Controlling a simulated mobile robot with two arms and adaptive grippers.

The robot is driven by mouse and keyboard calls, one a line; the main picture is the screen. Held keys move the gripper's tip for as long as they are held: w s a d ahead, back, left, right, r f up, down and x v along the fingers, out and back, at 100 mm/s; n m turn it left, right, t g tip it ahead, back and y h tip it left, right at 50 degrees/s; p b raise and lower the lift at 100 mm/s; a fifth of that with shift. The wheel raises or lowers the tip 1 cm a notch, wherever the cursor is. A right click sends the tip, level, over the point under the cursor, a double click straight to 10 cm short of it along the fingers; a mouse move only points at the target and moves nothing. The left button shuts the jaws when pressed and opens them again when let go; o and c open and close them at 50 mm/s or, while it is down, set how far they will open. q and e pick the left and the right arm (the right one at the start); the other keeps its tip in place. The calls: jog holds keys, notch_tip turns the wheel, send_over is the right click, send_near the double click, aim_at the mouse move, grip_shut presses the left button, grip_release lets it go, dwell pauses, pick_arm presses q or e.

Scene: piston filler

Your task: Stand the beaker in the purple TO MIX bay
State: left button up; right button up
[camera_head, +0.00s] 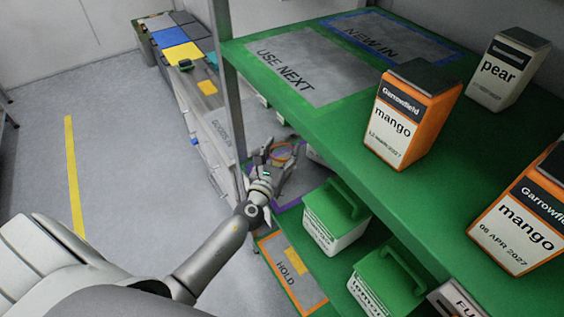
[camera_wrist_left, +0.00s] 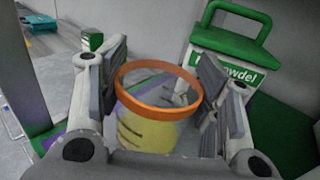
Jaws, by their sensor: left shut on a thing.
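The beaker (camera_wrist_left: 150,122) is clear with an orange rim and yellow contents, and it looks upright in the left wrist view. Its orange rim (camera_head: 282,151) also shows small in the head view. My left gripper (camera_head: 278,156) is shut on the beaker, with one grey finger pad on each side. It reaches in at the lower shelf level, over the purple-bordered bay (camera_head: 291,204); the bay's lettering is hidden behind my arm and gripper. Purple edging also shows in the left wrist view (camera_wrist_left: 56,136). I cannot tell whether the beaker's base touches the shelf.
A white tub with a green lid (camera_head: 337,217) stands right beside the bay, also close in the left wrist view (camera_wrist_left: 228,52). Another green-lidded tub (camera_head: 387,284) and the orange HOLD bay (camera_head: 292,274) are nearer. The green upper shelf (camera_head: 345,120) and a grey post (camera_head: 226,95) hem the space.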

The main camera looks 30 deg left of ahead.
pick_arm(q)
jog(key=shift+f, duration=1.2)
pick_arm(e)
jog(key=shift+f, duration=0.65)
pick_arm(q)
jog(key=shift+f+b, duration=0.1)
jog(key=shift+b, duration=0.3)
jog(key=o, duration=1)
jog(key=shift+f, duration=0.15)
jog(key=o, duration=0.4)
jog(key=shift+o, duration=0.2)
pick_arm(e)
jog(key=shift+f, duration=0.2)
